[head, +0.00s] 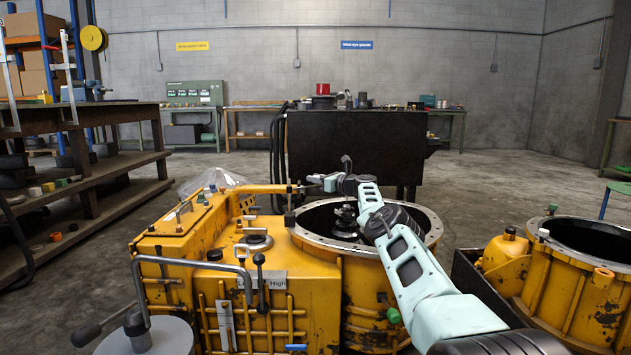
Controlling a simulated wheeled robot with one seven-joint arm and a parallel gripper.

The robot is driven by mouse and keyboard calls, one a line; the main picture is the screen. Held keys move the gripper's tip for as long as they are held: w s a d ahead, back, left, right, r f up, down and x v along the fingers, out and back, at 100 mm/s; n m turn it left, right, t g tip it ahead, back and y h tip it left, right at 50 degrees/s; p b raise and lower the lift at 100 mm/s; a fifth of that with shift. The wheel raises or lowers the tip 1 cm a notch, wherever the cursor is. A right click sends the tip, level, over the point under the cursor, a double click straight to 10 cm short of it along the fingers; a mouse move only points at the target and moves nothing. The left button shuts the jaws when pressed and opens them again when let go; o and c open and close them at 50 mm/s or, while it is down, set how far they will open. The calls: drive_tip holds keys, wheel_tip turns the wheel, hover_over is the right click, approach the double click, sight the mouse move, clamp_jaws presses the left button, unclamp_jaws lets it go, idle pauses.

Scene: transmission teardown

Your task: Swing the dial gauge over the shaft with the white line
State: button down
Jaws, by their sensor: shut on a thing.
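The yellow transmission housing (340,275) stands in front of me, with a round open bell mouth (432,228) at its right end. A dark shaft with a stepped, gear-like base (345,222) stands upright inside the mouth; I cannot make out a white line on it. A thin orange bar (262,189) lies level at the mouth's left edge. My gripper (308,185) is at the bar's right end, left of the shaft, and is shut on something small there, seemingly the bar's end. I cannot clearly make out the dial gauge.
A second yellow housing (560,285) stands at the right. A bent grey crank handle (190,262) and a black-knobbed lever (260,285) rise at the front left. A dark bench (350,150) stands behind, and shelves (90,175) at the left.

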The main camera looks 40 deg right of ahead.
drive_tip(key=shift+w+a+r, duration=0.1)
idle(0.3)
drive_tip(key=c, duration=1.2)
unclamp_jaws()
drive_tip(key=shift+c, duration=0.2)
